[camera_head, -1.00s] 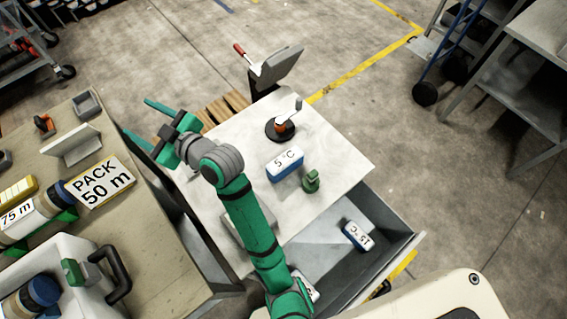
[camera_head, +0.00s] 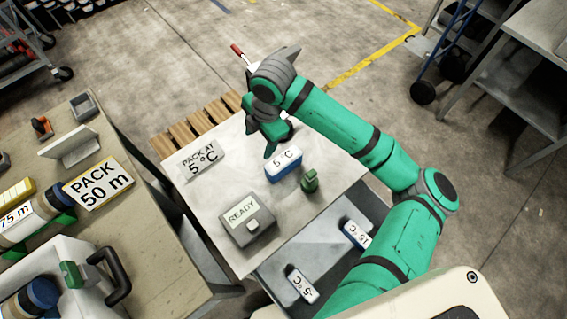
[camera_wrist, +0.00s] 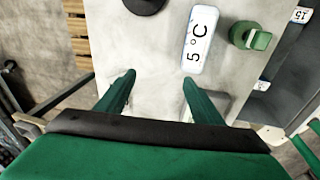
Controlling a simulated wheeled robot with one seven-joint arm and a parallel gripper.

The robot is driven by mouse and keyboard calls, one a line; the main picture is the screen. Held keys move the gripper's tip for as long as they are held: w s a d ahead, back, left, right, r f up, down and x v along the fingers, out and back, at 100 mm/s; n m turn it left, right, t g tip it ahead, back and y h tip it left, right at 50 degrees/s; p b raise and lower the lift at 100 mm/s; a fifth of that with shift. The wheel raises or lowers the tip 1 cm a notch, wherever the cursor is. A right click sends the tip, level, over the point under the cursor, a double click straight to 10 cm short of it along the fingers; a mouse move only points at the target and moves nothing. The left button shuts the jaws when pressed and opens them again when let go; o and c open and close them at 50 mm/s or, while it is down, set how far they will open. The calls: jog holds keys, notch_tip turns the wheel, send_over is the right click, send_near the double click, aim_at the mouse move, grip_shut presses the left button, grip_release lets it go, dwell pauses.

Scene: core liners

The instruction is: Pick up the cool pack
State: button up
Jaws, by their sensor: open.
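A white and blue cool pack (camera_head: 284,168) marked 5 °C lies on the pale tabletop. It also shows in the wrist view (camera_wrist: 198,42), ahead of my fingers and slightly right. My gripper (camera_wrist: 158,82) is open and empty, its two green fingers apart with bare tabletop between them. In the head view my gripper (camera_head: 268,148) is above the table, just behind and left of the pack. Two more packs lie in the open drawer: one marked 15 °C (camera_head: 356,233) and one apparently marked -5 °C (camera_head: 301,284).
A sign reading PACK AT 5 °C (camera_head: 200,160) and a grey READY box (camera_head: 247,220) are on the table. A dark round base (camera_wrist: 143,5) stands behind the pack. A loaded bench (camera_head: 127,215) is at left.

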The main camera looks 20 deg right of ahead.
jog(key=g+h, duration=0.1)
jog(key=h, duration=0.1)
send_near(284, 159)
jog(key=shift+w+d+f, duration=0.1)
jog(key=shift+w, duration=0.05)
jog(key=shift+d+f+g, duration=0.2)
jog(key=shift+f+g, duration=0.1)
notch_tip(284, 159, down, 5)
jog(key=shift+r, duration=0.1)
jog(key=shift+w+a+f, duration=0.1)
jog(key=shift+a+f, duration=0.05)
jog(key=shift+f, duration=1.2)
jog(key=shift+w+a+f, duration=0.1)
jog(key=shift+f, duration=1.25)
grip_shut()
jog(key=shift+r, duration=0.15)
